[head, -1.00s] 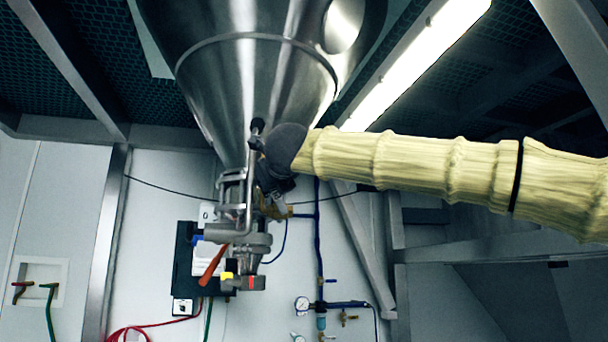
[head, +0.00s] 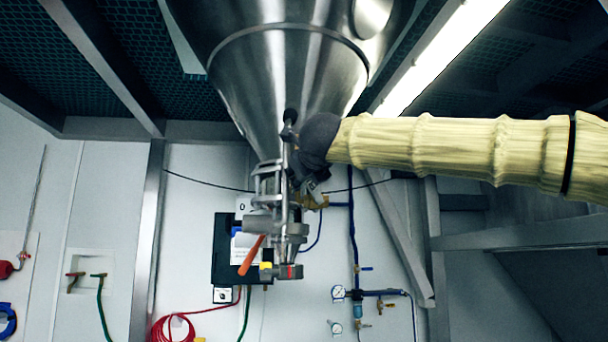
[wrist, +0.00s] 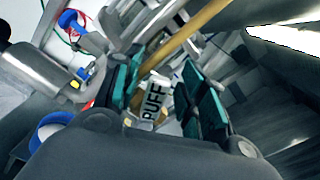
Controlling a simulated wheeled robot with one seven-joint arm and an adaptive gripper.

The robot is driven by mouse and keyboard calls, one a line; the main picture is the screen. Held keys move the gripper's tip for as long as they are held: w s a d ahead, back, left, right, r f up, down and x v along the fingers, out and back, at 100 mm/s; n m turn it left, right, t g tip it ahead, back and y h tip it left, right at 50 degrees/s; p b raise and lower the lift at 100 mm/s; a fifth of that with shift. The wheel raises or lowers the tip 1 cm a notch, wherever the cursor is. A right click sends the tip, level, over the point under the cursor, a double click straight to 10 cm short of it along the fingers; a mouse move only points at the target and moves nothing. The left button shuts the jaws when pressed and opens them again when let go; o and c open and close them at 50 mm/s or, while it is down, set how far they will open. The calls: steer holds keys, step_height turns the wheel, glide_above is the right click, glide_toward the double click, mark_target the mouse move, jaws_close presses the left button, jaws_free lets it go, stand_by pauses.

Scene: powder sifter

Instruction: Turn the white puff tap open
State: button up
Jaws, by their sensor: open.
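The white puff tap (wrist: 153,101), with "PUFF" in black letters, shows in the middle of the wrist view. It appears between the two teal-padded fingers of my gripper (wrist: 163,92). The fingers are spread, with visible space around the tap; I cannot tell whether either one touches it. In the head view my gripper (head: 316,182) is small and dark, just right of the valve assembly under the steel hopper (head: 285,85). The tap cannot be made out there. A brass fitting (head: 316,201) shows just below the gripper.
The metal valve assembly (head: 270,222) with an orange-red handle (head: 251,255) hangs close to the left of my gripper. A gauge (head: 338,292) and pipes are on the wall to the lower right. A red hose (head: 172,326) lies at the lower left.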

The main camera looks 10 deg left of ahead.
steer(key=v, duration=1.2)
